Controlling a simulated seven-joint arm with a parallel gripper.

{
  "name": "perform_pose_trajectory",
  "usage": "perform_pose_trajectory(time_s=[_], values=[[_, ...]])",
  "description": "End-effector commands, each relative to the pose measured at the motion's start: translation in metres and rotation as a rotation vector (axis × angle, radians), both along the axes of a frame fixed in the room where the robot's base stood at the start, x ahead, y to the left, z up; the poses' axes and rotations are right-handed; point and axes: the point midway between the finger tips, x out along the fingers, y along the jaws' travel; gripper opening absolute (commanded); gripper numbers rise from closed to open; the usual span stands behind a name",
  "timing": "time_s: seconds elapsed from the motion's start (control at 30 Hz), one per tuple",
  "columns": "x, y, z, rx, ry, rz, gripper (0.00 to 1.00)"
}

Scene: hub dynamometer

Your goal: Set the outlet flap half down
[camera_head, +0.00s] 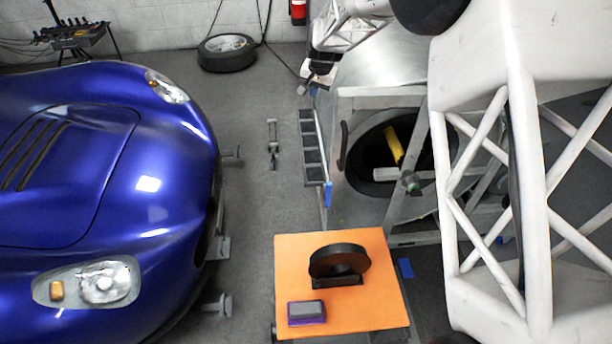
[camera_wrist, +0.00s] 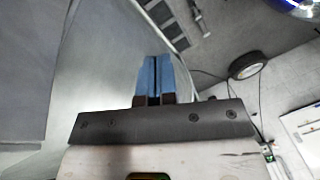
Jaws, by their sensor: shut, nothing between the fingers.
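The panel also shows at the top of the wrist view (camera_wrist: 187,26). My gripper (camera_head: 313,91) is beyond the housing's upper left corner, above the panel's far end in the picture and apart from it. In the wrist view its blue fingers (camera_wrist: 158,78) are together with nothing between them.
The housing has a round opening (camera_head: 375,155) with a yellow part (camera_head: 393,144) and a black handle (camera_head: 343,146) beside it. A blue car (camera_head: 100,170) is on the left. Grey floor lies between.

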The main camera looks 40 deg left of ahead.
Motion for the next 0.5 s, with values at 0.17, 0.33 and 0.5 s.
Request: perform_pose_trajectory(time_s=[0.17, 0.33, 0.5], values=[[-0.005, 0.006, -0.052, -0.068, 0.007, 0.08, 0.0], [-0.012, 0.009, -0.103, -0.133, 0.014, 0.163, 0.0], [-0.019, 0.01, -0.154, -0.198, 0.024, 0.249, 0.0]])
